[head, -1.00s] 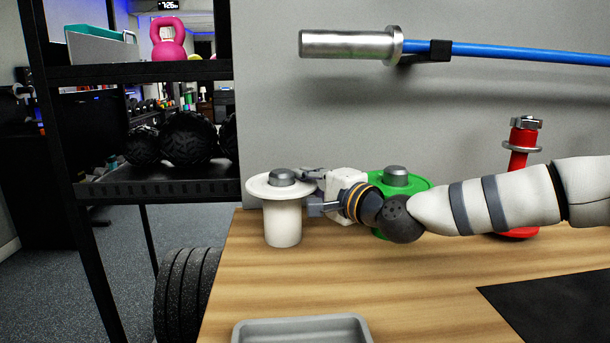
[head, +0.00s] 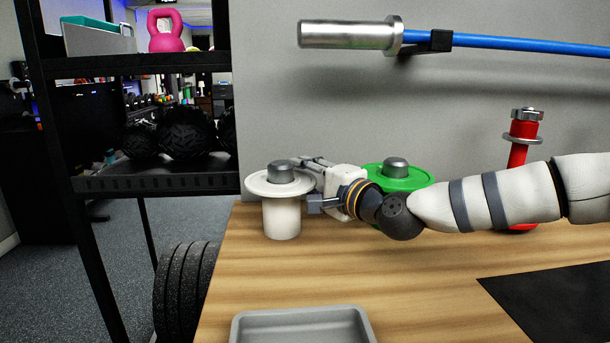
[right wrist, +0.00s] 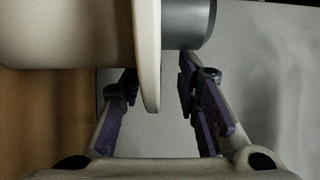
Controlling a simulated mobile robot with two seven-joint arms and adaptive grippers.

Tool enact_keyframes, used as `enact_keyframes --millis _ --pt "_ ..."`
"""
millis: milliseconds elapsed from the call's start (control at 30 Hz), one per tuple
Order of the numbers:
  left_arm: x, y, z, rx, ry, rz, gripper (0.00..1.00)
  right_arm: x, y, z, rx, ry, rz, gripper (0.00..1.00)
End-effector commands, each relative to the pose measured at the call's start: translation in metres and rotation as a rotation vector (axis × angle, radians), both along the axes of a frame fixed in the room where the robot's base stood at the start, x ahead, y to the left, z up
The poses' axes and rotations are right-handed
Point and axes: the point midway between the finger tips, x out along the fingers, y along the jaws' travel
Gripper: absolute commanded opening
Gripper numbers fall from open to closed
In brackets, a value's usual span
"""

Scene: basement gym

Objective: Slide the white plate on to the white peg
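The white plate (head: 258,186) lies level around the white peg (head: 282,219). The peg's grey top (head: 281,173) stands up through the plate's centre. The plate looks to rest on the wide white body, though its rim hides the contact. My right gripper (head: 312,184) is at the plate's right side, one finger above and one below the rim level. In the right wrist view the plate's rim (right wrist: 148,60) stands between the fingers (right wrist: 155,98), with a gap on both sides; the gripper is open. My left gripper is not in view.
A green peg with a green plate (head: 405,184) stands close behind my right wrist. A red peg (head: 518,155) with a metal ring stands farther right. A grey tray (head: 302,315) and a black mat (head: 560,300) lie in front. A black shelf (head: 155,185) is at left.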

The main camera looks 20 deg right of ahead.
Motion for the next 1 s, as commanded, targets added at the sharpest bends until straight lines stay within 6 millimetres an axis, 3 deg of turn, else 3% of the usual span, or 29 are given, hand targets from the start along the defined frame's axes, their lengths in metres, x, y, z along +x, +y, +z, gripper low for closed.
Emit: enact_keyframes --millis 167,400,600,1000 --pt "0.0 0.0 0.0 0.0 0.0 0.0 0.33 -0.015 -0.006 -0.001 0.0 0.003 0.0 0.3" --pt "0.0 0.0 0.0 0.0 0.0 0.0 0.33 -0.075 -0.029 0.002 0.004 0.0 -0.002 0.3" --pt "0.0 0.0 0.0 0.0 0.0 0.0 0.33 -0.107 -0.04 0.003 0.003 -0.001 -0.001 0.3" --pt "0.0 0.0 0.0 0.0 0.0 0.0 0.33 -0.113 -0.041 0.002 0.0 -0.001 0.0 0.3"
